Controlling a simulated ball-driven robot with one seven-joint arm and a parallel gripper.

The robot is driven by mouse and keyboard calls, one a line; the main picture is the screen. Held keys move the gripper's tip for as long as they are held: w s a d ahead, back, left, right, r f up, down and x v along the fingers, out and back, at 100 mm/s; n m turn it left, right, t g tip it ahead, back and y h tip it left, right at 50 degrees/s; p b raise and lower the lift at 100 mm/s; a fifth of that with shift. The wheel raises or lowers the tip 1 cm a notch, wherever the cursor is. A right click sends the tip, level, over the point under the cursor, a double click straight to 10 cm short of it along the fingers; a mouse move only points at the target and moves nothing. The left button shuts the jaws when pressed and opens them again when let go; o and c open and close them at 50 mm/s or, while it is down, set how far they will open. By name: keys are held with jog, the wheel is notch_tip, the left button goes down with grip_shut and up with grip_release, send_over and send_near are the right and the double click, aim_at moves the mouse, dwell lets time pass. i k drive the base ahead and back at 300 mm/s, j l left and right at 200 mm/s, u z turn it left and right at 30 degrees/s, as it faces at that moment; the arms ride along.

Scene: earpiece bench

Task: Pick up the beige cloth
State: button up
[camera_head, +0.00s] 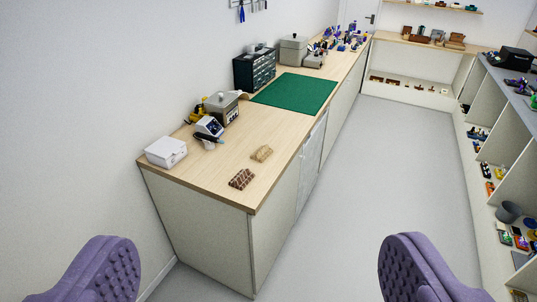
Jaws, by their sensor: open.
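The beige cloth (262,153) looks like a small folded bundle lying on the wooden bench top (222,168), near its front edge. A brown and white patterned cloth-like item (242,179) lies just nearer to me, apart from it. My gripper (258,272) is open, with its two purple padded fingers wide apart at the bottom of the view. Nothing is between the fingers but floor and bench side. The gripper is well short of the beige cloth and not touching anything.
On the bench stand a white box (166,152), a blue-and-white device (209,127), a grey box (222,108), a dark drawer cabinet (254,68) and a green mat (295,92). Shelves (510,150) line the right side. The grey floor (400,150) between is clear.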

aim_at(263, 153)
jog(key=i+l+u, duration=0.15)
jog(key=i+l, duration=0.15)
jog(key=i, duration=0.25)
jog(key=i+l+u, duration=0.15)
jog(key=i+l, duration=0.2)
jog(key=i, duration=0.2)
jog(key=i+l+u, duration=0.15)
jog(key=i+l, duration=0.3)
jog(key=i+l+u, duration=0.15)
jog(key=i+l, duration=0.35)
jog(key=i+l+u, duration=0.15)
jog(key=i+l, duration=0.35)
jog(key=i+l+u, duration=0.15)
jog(key=i+l, duration=0.3)
jog(key=l, duration=0.2)
jog(key=i+l+u, duration=0.15)
jog(key=i+l, duration=0.25)
jog(key=l, duration=0.2)
